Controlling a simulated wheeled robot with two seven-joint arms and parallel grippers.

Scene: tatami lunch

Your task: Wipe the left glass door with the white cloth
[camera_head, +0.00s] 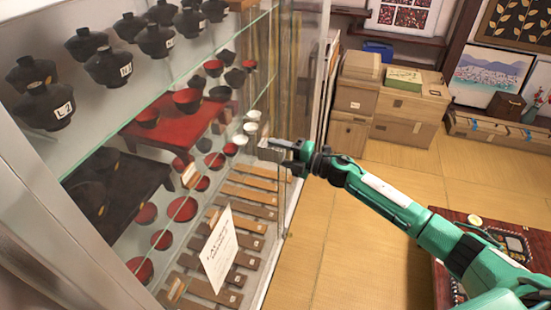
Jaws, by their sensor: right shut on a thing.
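My right gripper (280,150) is at the cabinet's glass front, near the right part of the display case. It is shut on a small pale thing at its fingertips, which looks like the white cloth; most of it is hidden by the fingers. The glass door (150,205) is clear and seen at a steep angle, with its grey frame at the left edge. I cannot tell exactly whether the cloth touches the glass. My left gripper is not in view.
Behind the glass are shelves of black lidded bowls (110,66), red bowls (182,209) and wooden strips. A white paper sign (218,250) stands low at the front. Cardboard boxes (410,108) stand at the back. A dark red low table (449,222) is at the right.

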